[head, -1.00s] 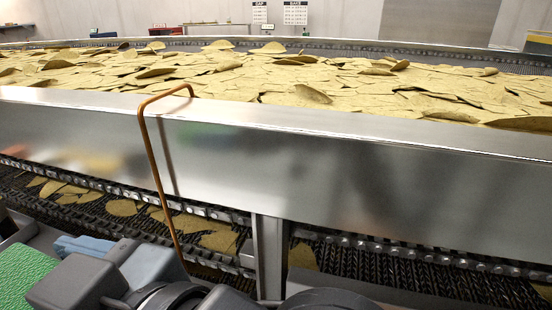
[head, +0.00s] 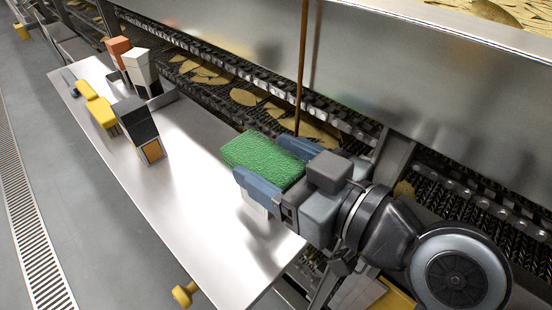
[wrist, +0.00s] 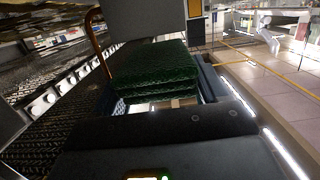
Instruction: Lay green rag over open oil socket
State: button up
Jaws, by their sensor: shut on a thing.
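The green rag (head: 262,160) is a thick, textured, folded pad. My gripper (head: 260,157) is shut on it, with one blue-grey finger on each side, above the right end of a steel table. In the wrist view the rag (wrist: 155,66) looks dark green and layered, between the fingers. I cannot make out an open oil socket in either view. A small white thing (head: 254,208) shows just below the near finger; what it is I cannot tell.
The steel table (head: 195,215) holds a dark box (head: 136,128), a white carton (head: 139,68), an orange carton (head: 118,50) and a yellow-handled brush (head: 101,111). Its middle is clear. A chip conveyor (head: 243,97) and a copper-coloured rod (head: 301,65) stand behind. A yellow knob (head: 185,293) is at the table's front.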

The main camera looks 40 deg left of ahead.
jog(key=shift+f+b, duration=0.4)
jog(key=shift+f, duration=0.2)
jog(key=o, duration=1)
jog(key=shift+o, duration=0.2)
jog(key=shift+r, duration=0.1)
jog(key=shift+r+p, duration=0.5)
jog(key=shift+r, duration=0.1)
jog(key=s+d+r+b, duration=0.1)
jog(key=d, duration=1)
jog(key=shift+d+r, duration=0.3)
jog(key=shift+d, duration=0.1)
